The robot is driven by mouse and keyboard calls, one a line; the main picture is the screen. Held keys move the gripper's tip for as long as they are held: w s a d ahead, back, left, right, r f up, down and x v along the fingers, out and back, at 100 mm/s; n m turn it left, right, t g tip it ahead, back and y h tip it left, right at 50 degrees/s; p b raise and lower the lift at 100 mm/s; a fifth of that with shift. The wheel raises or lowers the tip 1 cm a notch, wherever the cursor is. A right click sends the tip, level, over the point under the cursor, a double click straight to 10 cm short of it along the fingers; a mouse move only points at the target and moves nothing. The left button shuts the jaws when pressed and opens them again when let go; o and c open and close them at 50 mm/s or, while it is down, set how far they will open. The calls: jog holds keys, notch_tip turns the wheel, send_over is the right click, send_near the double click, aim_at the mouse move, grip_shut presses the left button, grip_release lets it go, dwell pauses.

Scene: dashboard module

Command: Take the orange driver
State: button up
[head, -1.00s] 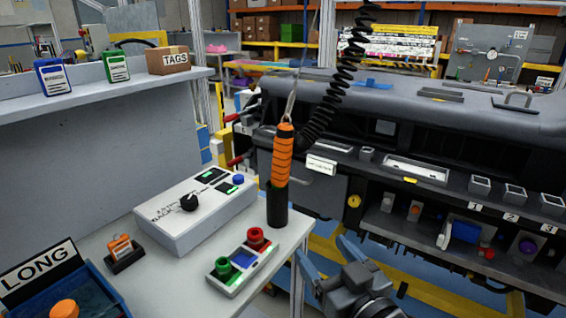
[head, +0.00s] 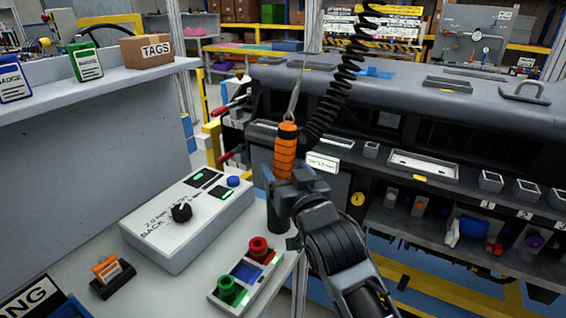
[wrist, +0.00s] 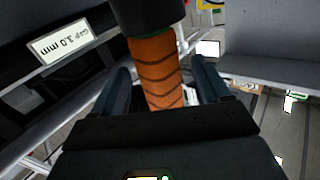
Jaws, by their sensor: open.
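The orange driver (head: 286,145) hangs upright from a hook and a black coiled cord, over the front corner of the white bench. My gripper (head: 283,180) is open at the driver's height. In the wrist view the driver's ribbed orange grip (wrist: 154,70) stands between the two fingers of my gripper (wrist: 160,85), and gaps show beside it. I cannot tell whether either finger touches it.
A grey control box (head: 187,215) with a black knob and a red-and-green button unit (head: 243,278) sit on the bench to the left. The dashboard module (head: 420,120) fills the right side. A small "Gap 3.0 mm" label (wrist: 60,40) is nearby.

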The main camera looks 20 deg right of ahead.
jog(key=shift+w, duration=0.7)
jog(key=shift+c, duration=0.2)
jog(key=shift+r, duration=0.1)
grip_shut()
